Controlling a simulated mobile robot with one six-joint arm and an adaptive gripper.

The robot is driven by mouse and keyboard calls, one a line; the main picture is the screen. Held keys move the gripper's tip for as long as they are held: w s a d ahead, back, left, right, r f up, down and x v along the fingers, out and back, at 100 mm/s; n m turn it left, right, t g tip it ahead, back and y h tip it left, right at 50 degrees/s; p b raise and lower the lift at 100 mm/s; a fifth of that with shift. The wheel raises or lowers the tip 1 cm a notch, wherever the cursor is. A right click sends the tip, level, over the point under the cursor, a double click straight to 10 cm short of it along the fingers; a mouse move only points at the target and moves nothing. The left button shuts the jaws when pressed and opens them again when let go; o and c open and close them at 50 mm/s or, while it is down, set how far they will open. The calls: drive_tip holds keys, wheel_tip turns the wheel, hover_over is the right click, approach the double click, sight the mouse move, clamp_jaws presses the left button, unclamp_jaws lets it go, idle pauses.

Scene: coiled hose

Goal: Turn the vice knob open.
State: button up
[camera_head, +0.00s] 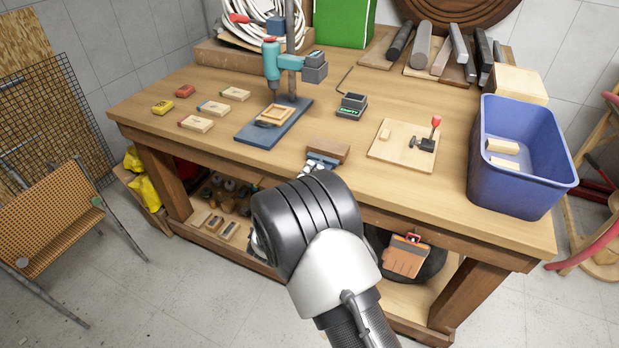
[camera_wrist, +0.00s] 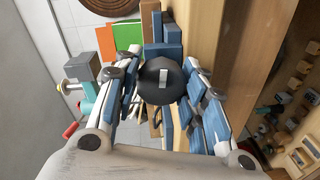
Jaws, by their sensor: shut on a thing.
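The vice sits at the front edge of the workbench; its wood-faced jaw (camera_head: 328,149) and blue metal show in the head view just beyond my wrist. In the wrist view, blue vice parts (camera_wrist: 172,36) show at the top. The vice knob (camera_wrist: 163,76) is black and round with a white mark on its face. My gripper (camera_wrist: 160,82) has one finger on each side of the knob and is shut on it. In the head view my arm hides the knob and most of the gripper.
The wooden workbench (camera_head: 400,105) carries a teal drill press (camera_head: 271,62), a toggle clamp on a board (camera_head: 398,148) and a blue bin (camera_head: 518,185). A lower shelf with small items lies under the bench. An orange glove (camera_head: 404,258) hangs in front.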

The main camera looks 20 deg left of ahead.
drive_tip(key=n, duration=0.4)
drive_tip(key=n+h, duration=0.1)
drive_tip(key=n, duration=0.4)
drive_tip(key=shift+f, duration=0.1)
drive_tip(key=n+h, duration=0.1)
drive_tip(key=n, duration=0.3)
drive_tip(key=n+p, duration=0.1)
drive_tip(key=n, duration=0.3)
drive_tip(key=shift+h, duration=0.3)
drive_tip(key=n+p, duration=0.1)
drive_tip(key=n, duration=0.3)
drive_tip(key=shift+n, duration=0.4)
drive_tip(key=n, duration=0.4)
drive_tip(key=shift+t+p, duration=0.35)
drive_tip(key=shift+t, duration=0.05)
drive_tip(key=n, duration=0.5)
drive_tip(key=shift+d+p, duration=0.1)
drive_tip(key=shift+p, duration=0.25)
drive_tip(key=shift+n+t+p, duration=0.3)
drive_tip(key=shift+n+t, duration=0.1)
drive_tip(key=shift+n, duration=2)
